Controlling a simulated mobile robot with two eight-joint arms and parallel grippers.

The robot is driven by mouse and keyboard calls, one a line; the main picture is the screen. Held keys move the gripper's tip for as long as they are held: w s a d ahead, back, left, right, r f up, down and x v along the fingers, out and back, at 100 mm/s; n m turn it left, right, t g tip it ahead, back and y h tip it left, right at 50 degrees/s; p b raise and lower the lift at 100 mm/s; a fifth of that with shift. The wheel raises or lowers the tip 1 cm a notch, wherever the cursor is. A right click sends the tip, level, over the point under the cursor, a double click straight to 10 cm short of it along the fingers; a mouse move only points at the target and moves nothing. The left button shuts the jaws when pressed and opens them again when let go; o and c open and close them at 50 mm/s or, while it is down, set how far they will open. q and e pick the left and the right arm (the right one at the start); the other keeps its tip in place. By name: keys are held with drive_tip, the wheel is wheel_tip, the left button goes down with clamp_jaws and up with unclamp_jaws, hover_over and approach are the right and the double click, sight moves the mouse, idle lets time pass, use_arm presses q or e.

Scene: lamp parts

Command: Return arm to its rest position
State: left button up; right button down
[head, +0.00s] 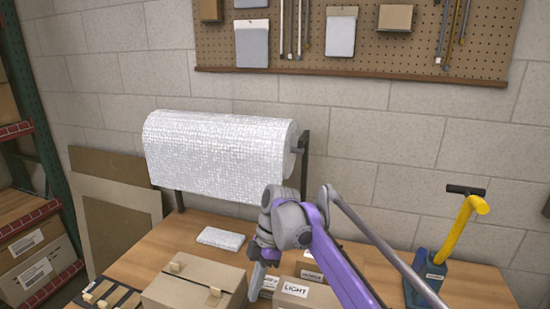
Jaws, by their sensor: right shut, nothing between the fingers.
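My right arm, purple and grey, comes in from the lower right of the head view. Its wrist is bent over the table and my right gripper (257,284) points down, shut and empty. The gripper is in front of the gap between a closed brown cardboard box (193,282) on its left and a small box labelled LIGHT (305,293) on its right. I cannot tell whether it touches either one. My left arm and left gripper are not in view.
The wooden table (480,288) carries a bubble wrap roll (215,155) on a stand, a folded white pad (220,238), dark slotted trays (105,295) and a blue tool with a yellow handle (458,232). A pegboard (380,50) hangs behind; a shelf rack (40,180) stands left.

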drive_tip(key=s+d+f+m+t+h, duration=0.15)
drive_tip(key=s+d+m+t, duration=0.35)
drive_tip(key=s+d+m, duration=0.6)
drive_tip(key=s+d+f+m+t+h, duration=0.1)
drive_tip(key=s+d+f+m+t, duration=0.3)
drive_tip(key=s+d+f+m, duration=0.5)
drive_tip(key=shift+s+d+f+m+t+h, duration=0.2)
drive_tip(key=shift+d+f+m+t+h, duration=0.25)
drive_tip(key=shift+d+m, duration=0.8)
drive_tip(key=shift+a+f, duration=0.1)
drive_tip(key=shift+a, duration=0.05)
